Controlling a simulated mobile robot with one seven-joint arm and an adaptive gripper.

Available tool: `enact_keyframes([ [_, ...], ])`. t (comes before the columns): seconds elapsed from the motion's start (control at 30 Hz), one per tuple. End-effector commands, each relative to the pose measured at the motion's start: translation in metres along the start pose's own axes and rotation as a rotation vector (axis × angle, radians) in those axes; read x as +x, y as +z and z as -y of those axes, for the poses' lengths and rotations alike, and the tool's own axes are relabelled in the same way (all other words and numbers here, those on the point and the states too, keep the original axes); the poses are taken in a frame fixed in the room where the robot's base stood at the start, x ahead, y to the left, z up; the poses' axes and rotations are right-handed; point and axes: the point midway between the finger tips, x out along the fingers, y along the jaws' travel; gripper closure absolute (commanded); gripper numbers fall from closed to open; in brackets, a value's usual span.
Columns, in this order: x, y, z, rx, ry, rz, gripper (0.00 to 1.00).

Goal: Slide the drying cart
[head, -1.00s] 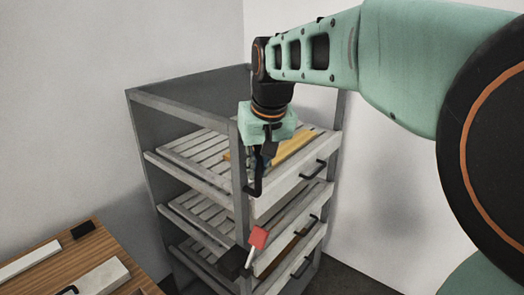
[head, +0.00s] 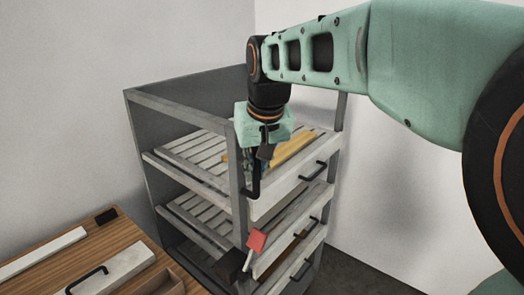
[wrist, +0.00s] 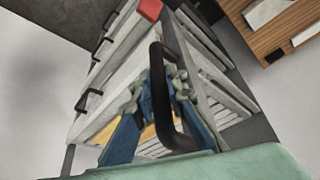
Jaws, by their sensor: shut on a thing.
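The drying cart (head: 236,185) is a tall grey rack with slatted shelves, standing left of centre in the head view. A black upright bar handle (head: 256,182) is on its near corner post; it also shows in the wrist view (wrist: 159,75). My gripper (head: 264,152) is at this handle, level with the top shelf. In the wrist view its blue fingers (wrist: 158,88) are on both sides of the handle and shut on it. The hand hides part of the top shelf, where a yellow board (head: 293,148) lies.
A red-headed lever (head: 256,241) sticks out low at the cart's near corner. Black drawer handles (head: 314,171) line its right face. A wooden table (head: 125,235) with pale bars is close on the left. White walls stand behind. Dark floor is free on the right.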

Motion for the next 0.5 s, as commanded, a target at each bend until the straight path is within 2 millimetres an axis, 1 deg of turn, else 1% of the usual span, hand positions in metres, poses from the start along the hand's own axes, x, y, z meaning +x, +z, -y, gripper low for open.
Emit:
enact_keyframes([
  [0.47, -0.0001, 0.0018, 0.0042, -0.001, -0.004, 0.002, 1.0],
  [0.5, -0.0001, 0.0019, 0.0044, -0.002, -0.005, 0.003, 0.85],
])
